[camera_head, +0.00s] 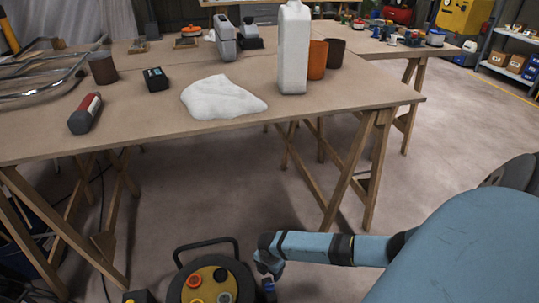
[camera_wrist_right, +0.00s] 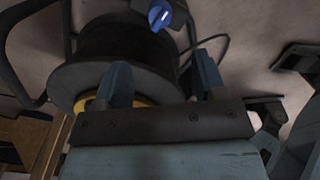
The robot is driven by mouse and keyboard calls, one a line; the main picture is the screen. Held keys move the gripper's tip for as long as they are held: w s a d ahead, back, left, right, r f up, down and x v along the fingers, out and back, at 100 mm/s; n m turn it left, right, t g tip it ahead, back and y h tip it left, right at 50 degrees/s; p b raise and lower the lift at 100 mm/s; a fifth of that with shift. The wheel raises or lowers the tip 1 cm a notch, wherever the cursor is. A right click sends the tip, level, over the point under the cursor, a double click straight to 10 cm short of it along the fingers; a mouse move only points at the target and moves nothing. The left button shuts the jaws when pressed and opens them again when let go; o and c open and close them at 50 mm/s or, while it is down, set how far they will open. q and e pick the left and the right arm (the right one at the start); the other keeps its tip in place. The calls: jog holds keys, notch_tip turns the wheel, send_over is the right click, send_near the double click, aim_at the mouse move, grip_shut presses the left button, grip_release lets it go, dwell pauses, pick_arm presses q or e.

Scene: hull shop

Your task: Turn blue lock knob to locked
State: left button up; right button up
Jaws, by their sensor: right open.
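The blue lock knob (camera_wrist_right: 162,16) shows at the top of the right wrist view, with a pale line across its face. It sits beside the dark drum of a cable reel. In the head view the knob (camera_head: 268,286) is a small blue spot at the reel's right side. My right gripper (camera_wrist_right: 162,78) is open, its two blue fingers apart with nothing between them; the knob lies ahead of them, not touching. In the head view this gripper (camera_head: 268,262) is just above the knob, and its fingers are small and unclear. My left gripper is not in view.
The cable reel (camera_head: 208,283) has a yellow face and a black handle and stands on the floor. A wooden trestle table (camera_head: 140,127) behind it bears a white bottle (camera_head: 293,50), a white cloth (camera_head: 222,98) and tools.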

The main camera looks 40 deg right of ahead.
aim_at(269, 284)
notch_tip(269, 284, down, 11)
jog(key=b, duration=0.5)
jog(key=shift+r, duration=0.2)
jog(key=shift+f+b, duration=0.45)
jog(key=shift+f, duration=0.15)
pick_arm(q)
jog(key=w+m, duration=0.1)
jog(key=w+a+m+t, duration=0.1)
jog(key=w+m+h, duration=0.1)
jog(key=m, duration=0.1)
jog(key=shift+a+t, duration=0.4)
pick_arm(e)
jog(key=shift+c, duration=0.2)
jog(key=c, duration=0.9)
